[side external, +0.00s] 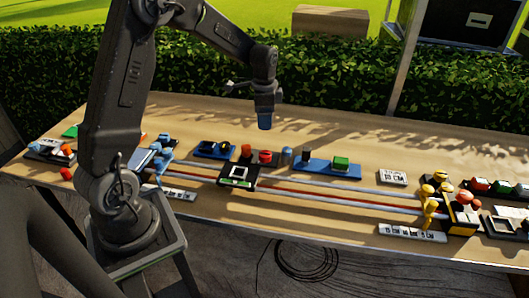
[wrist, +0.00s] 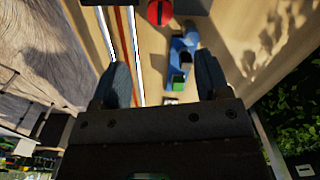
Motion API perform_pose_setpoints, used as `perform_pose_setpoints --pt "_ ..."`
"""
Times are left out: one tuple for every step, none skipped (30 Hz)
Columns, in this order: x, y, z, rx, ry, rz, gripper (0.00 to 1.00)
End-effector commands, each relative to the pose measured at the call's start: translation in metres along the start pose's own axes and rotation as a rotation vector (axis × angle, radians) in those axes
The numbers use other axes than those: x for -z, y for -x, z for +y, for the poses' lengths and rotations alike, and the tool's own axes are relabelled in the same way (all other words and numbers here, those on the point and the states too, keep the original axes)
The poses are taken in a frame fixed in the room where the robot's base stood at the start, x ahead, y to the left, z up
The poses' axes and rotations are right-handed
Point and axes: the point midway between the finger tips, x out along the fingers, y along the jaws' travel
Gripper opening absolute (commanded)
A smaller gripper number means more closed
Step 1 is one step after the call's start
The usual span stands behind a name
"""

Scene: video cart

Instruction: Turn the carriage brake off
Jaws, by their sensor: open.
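A dark carriage (side external: 238,176) with a white-framed square and a green strip sits at the rails (side external: 330,191), left of centre in the side view. Red knobs (side external: 265,157) stand at its back edge; I cannot tell which part is the brake or how it is set. In the wrist view a red round knob (wrist: 159,12) with a dark stripe shows at the top edge. My gripper (side external: 264,122) hangs above the table, behind and right of the carriage. In the wrist view its two blue fingers (wrist: 162,85) are wide apart with nothing held.
A blue base with a green block (side external: 340,163) lies below and right of my gripper. A blue piece (side external: 156,159) stands left. A dark and yellow unit (side external: 462,214) with a yellow figure is at the rails' right end. A hedge (side external: 330,80) runs behind the table.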

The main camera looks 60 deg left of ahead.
Motion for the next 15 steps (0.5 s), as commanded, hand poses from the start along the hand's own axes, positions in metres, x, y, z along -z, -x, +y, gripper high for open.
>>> perform_pose_setpoints --pt "0.0 -0.005 0.0 -0.003 -0.001 -0.002 0.69" --pt "0.0 -0.008 0.0 -0.002 -0.001 -0.002 0.69" --pt "0.0 -0.012 0.0 -0.003 -0.001 -0.002 0.69" --pt "0.0 -0.017 0.0 -0.003 -0.001 -0.002 0.69" --pt "0.0 -0.022 0.001 -0.004 0.0 -0.002 0.69" --pt "-0.001 -0.029 0.001 -0.006 0.0 -0.004 0.69" --pt "-0.001 -0.035 0.001 -0.005 0.0 -0.003 0.69" --pt "-0.001 -0.042 0.001 -0.006 0.0 -0.004 0.69" --pt "-0.001 -0.05 0.001 -0.005 0.0 -0.003 0.69" --pt "-0.001 -0.056 0.001 -0.005 0.0 -0.003 0.69" --pt "-0.001 -0.063 0.001 -0.005 0.0 -0.003 0.69" --pt "-0.001 -0.071 0.001 -0.005 0.0 -0.003 0.69" --pt "-0.001 -0.077 0.001 -0.005 0.0 -0.003 0.69" --pt "-0.001 -0.083 0.001 -0.005 0.0 -0.003 0.69" --pt "-0.001 -0.091 0.001 -0.005 0.0 -0.003 0.69"
